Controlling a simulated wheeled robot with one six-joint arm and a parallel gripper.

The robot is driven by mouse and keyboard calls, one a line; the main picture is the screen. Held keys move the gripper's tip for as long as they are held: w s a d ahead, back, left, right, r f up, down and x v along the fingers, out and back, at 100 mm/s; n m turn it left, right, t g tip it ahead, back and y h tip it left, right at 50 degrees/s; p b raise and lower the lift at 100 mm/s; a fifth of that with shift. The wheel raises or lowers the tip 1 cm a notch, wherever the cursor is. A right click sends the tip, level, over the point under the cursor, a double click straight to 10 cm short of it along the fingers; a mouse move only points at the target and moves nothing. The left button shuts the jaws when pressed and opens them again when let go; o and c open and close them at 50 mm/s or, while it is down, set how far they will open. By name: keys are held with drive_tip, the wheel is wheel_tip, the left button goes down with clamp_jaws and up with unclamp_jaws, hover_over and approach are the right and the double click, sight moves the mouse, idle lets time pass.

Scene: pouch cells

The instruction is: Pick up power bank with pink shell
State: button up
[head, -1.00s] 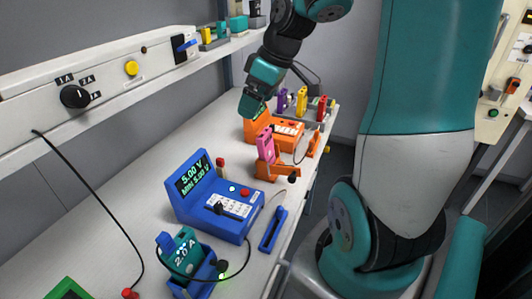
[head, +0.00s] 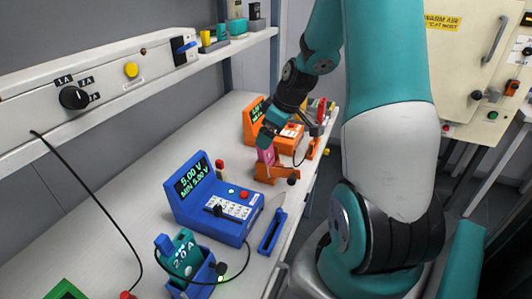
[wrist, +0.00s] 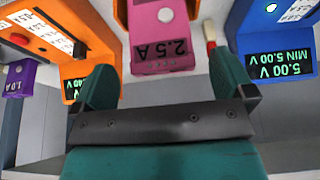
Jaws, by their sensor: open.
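The power bank with the pink shell (head: 265,156) stands upright in an orange dock (head: 278,175) on the bench. In the wrist view the pink power bank (wrist: 160,35) shows its 2.5 A label. My gripper (head: 268,138) is just above the power bank in the head view and hides its upper part. In the wrist view my gripper (wrist: 165,78) has its two fingers wide apart, with the pink shell ahead between them. Nothing is held, and I see no finger touching the shell.
An orange tester (head: 253,122) stands behind the dock. A blue tester (head: 205,205) and a teal power bank (head: 182,252) in a blue dock are nearer. A purple power bank (wrist: 18,78) is at the wrist view's left. A shelf (head: 130,85) runs along the left.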

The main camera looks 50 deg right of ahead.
drive_tip(key=x, duration=0.5)
drive_tip(key=shift+w+a+p, duration=0.15)
drive_tip(key=shift+w+p, duration=0.1)
drive_tip(key=shift+p, duration=0.05)
drive_tip(key=shift+c, duration=0.5)
drive_tip(key=c, duration=0.9)
